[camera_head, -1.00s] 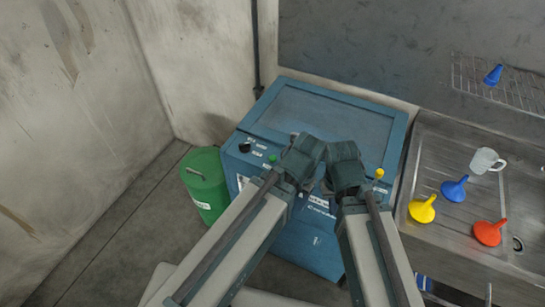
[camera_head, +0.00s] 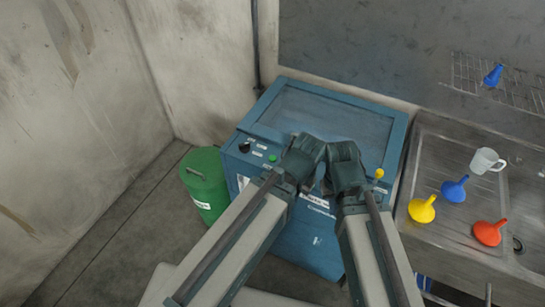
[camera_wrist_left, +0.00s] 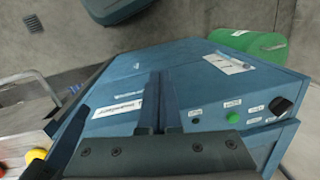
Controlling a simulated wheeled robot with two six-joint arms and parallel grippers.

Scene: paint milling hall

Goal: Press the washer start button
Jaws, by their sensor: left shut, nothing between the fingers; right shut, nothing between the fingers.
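The blue washer (camera_head: 310,238) stands against the back wall, with a flat lid on top. Its front panel edge has a black knob (camera_head: 244,147), a green button (camera_head: 272,158) and white labels. The green button (camera_wrist_left: 232,118) and knob (camera_wrist_left: 282,105) also show in the left wrist view. A yellow button (camera_head: 379,173) sits at the panel's right end. My left gripper (camera_wrist_left: 160,98) is shut and empty over the washer, left of the green button in the wrist view. My right gripper (camera_head: 346,170) is shut and empty beside the left one, in front of the washer. My arms hide the panel's middle.
A green drum (camera_head: 206,182) stands left of the washer. A wire rack (camera_head: 515,88) hangs above. The floor at left is clear.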

